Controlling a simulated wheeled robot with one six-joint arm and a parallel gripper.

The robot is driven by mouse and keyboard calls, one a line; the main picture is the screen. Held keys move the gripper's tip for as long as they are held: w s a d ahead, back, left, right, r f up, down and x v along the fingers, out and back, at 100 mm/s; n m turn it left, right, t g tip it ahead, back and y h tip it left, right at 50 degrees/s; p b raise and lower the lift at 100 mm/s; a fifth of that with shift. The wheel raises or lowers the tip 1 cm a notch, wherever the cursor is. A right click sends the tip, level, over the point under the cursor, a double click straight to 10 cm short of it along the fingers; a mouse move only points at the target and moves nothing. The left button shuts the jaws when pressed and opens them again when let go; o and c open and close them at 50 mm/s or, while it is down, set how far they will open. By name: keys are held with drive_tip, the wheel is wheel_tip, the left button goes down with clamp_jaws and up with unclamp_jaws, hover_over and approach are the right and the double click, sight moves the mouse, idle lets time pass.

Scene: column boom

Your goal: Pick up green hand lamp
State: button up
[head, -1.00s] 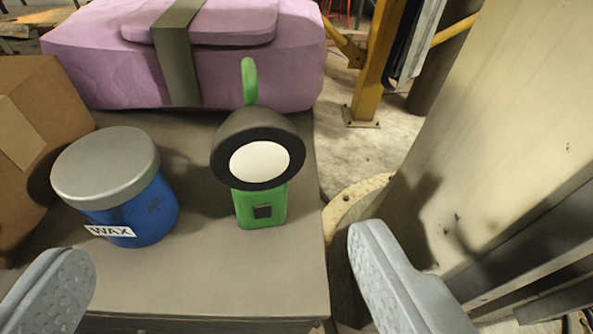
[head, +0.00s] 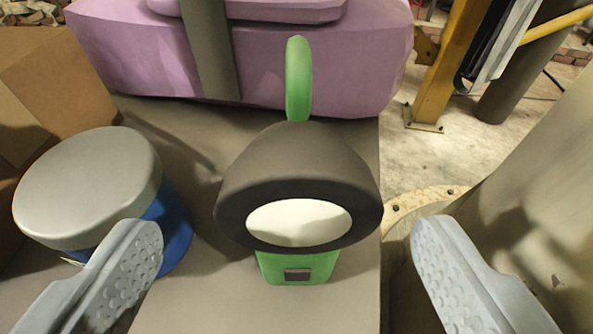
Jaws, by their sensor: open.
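The green hand lamp (head: 298,268) stands upright on a grey-brown surface (head: 190,310). It has a dark grey round head with a white lens facing me, a green body with a small dark switch below, and a green handle loop sticking up behind. My gripper (head: 290,240) is open and empty, with one grey finger to the left of the lamp and one to the right. Both fingers are apart from the lamp in the picture. The lamp's back is hidden behind its head.
A blue wax tin (head: 176,232) with a grey lid stands close left, partly behind my left finger. A pink strapped case (head: 290,60) lies behind the lamp. A cardboard box (head: 55,85) is at far left. A yellow post (head: 442,70) and pale column (head: 535,210) stand right.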

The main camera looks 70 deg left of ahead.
sight(300, 213)
drive_tip(key=shift+w+x, duration=0.2)
drive_tip(key=shift+x, duration=3.15)
drive_tip(key=shift+d+f, duration=0.15)
drive_tip(key=c, duration=1.2)
